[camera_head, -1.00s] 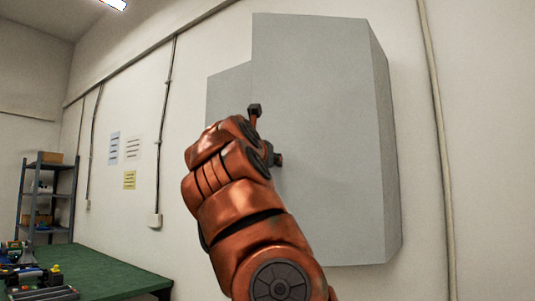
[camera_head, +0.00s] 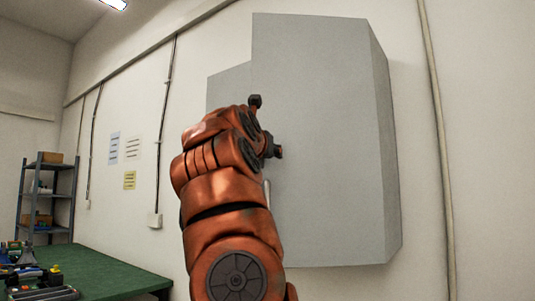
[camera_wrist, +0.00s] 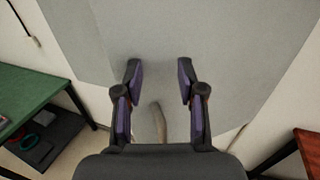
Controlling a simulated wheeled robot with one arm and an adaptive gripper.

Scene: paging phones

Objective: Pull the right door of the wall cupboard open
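The grey wall cupboard (camera_head: 230,88) hangs on the wall. Its right door (camera_head: 325,130) stands out from the left part with a clear step at its left edge, so it looks partly open. A pale bar handle (camera_head: 267,192) shows beside my arm near the door's left edge. In the wrist view the handle (camera_wrist: 159,122) lies between the base ends of the fingers. My gripper (camera_head: 266,127) is open in front of the door; in the wrist view its fingertips (camera_wrist: 159,67) are wide apart over the grey panel. Contact with the handle cannot be told.
A green-topped table (camera_head: 95,270) with tools stands at the lower left, a shelf rack (camera_head: 48,195) behind it. A conduit (camera_head: 437,130) runs down the wall right of the cupboard. A reddish-brown surface (camera_wrist: 309,150) shows at the wrist view's right edge.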

